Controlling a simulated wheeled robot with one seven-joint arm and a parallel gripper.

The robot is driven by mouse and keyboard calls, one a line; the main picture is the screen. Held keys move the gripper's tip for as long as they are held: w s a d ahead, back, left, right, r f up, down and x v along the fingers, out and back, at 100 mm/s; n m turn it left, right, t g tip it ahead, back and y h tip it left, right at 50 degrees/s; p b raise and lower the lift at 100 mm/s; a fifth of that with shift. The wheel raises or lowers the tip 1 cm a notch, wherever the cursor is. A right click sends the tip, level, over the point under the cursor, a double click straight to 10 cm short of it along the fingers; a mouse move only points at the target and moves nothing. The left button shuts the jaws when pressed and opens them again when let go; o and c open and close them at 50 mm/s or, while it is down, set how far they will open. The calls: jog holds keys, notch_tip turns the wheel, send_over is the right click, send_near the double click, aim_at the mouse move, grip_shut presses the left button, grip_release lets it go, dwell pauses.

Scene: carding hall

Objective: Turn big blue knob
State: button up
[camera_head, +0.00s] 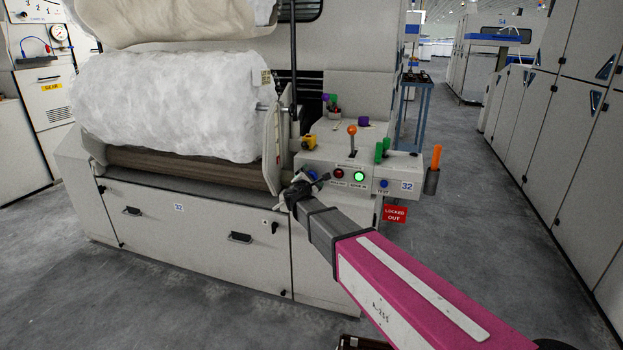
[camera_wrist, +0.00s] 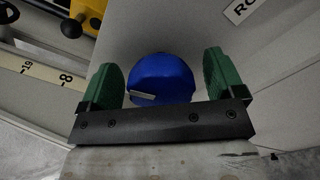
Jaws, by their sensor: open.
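The big blue knob (camera_wrist: 165,78) shows in the wrist view on a pale panel, with a light pointer mark at its lower left edge. My gripper (camera_wrist: 162,66) is open, with one green finger on each side of the knob. A narrow gap shows between each finger and the knob; I cannot tell how deep the fingers reach around it. In the head view my gripper (camera_head: 305,182) is at the left end of the carding machine's control panel (camera_head: 340,164), and it mostly hides the knob there.
Right of my gripper are a red lamp (camera_head: 338,173), a lit green lamp (camera_head: 359,176) and a small blue button (camera_head: 384,183). An orange-topped lever (camera_head: 352,136) stands above. A yellow part (camera_wrist: 80,17) is close by at upper left. A white fleece roll (camera_head: 170,105) lies left.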

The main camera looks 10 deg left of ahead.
jog(key=shift+w, duration=0.15)
jog(key=c, duration=0.9)
jog(key=shift+m, duration=1.4)
jog(key=o, duration=0.9)
jog(key=s, duration=1)
jog(key=shift+s+a, duration=0.35)
jog(key=shift+s, duration=0.05)
